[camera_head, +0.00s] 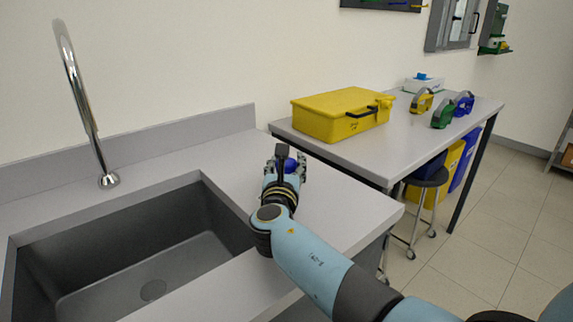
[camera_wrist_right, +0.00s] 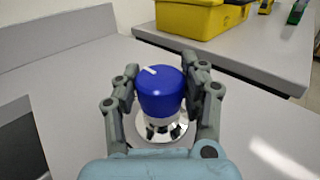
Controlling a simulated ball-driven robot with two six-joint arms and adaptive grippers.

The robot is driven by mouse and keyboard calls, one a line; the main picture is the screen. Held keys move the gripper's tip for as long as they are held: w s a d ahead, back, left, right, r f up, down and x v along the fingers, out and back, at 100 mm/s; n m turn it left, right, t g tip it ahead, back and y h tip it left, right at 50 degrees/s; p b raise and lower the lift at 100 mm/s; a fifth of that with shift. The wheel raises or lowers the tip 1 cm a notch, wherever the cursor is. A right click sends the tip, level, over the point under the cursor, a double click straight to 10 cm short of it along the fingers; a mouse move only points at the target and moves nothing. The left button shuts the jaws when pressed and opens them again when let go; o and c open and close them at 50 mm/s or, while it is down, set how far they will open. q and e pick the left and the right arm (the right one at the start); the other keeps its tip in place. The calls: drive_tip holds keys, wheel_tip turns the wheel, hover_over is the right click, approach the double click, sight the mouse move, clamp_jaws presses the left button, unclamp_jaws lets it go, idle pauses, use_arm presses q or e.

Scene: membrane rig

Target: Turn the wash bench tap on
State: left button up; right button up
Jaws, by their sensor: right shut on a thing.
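The tap's blue knob (camera_wrist_right: 160,92) has a white line on top and stands on a round chrome base on the bench top, right of the sink. In the head view the blue knob (camera_head: 290,165) is partly hidden by my right gripper (camera_head: 287,165). In the wrist view my right gripper (camera_wrist_right: 162,95) has a finger on each side of the knob and is shut on it. The chrome spout (camera_head: 82,95) rises behind the sink (camera_head: 150,270). No water shows below it. My left gripper is not in view.
A yellow case (camera_head: 340,114) lies on the side table (camera_head: 385,152), behind and right of the knob. Green, yellow and blue items stand farther along it. A stool (camera_head: 425,185) is under the table. The bench top (camera_head: 345,215) around the knob is clear.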

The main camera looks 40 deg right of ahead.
drive_tip(key=shift+y, duration=0.3)
drive_tip(key=shift+c, duration=0.2)
drive_tip(key=shift+d+n+t+y, duration=0.1)
drive_tip(key=shift+n+t+y, duration=0.6)
drive_tip(key=shift+n, duration=0.1)
drive_tip(key=n+t+y, duration=0.1)
drive_tip(key=n+y, duration=0.1)
drive_tip(key=y, duration=0.1)
drive_tip(key=shift+f+t, duration=0.1)
drive_tip(key=shift+t, duration=0.3)
drive_tip(key=n+y+b, duration=0.2)
drive_tip(key=y, duration=0.1)
drive_tip(key=shift+f+n+t+y, duration=0.1)
drive_tip(key=shift+n+t+y, duration=0.3)
drive_tip(key=shift+n+y+b, duration=1.2)
drive_tip(key=shift+y+b, duration=0.7)
drive_tip(key=shift+y, duration=0.1)
drive_tip(key=o, duration=1.2)
drive_tip(key=shift+r, duration=0.2)
